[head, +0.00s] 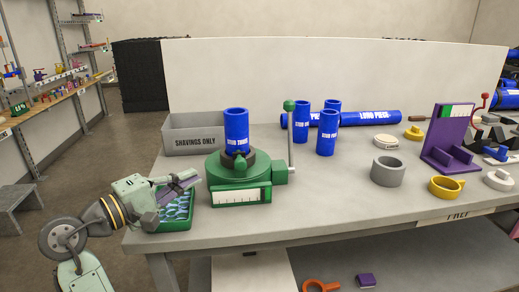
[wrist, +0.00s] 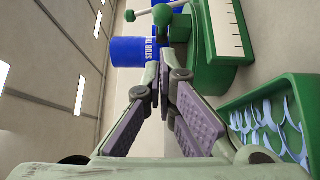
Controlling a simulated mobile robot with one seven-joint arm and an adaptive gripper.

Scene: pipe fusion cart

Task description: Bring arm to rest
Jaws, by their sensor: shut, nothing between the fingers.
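My gripper (head: 188,182) is at the left end of the bench, above a green tray (head: 174,224) with pale blue curled pieces in it. In the wrist view my gripper (wrist: 164,72) has its purple-padded fingers brought together at the tips, with nothing between them. The green tray also shows at the right of the wrist view (wrist: 238,101). The fingers are apart from the green clamp fixture (head: 222,168), which holds an upright blue stub pipe (head: 236,124). The pipe also shows in the wrist view (wrist: 127,52), beyond the fingertips.
A grey shavings bin (head: 180,142) stands behind the fixture. Several blue pipes (head: 370,118) are at the back of the bench. A grey ring (head: 388,172), yellow ring (head: 446,187) and purple stand (head: 447,140) are at the right. The bench front centre (head: 325,205) is clear.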

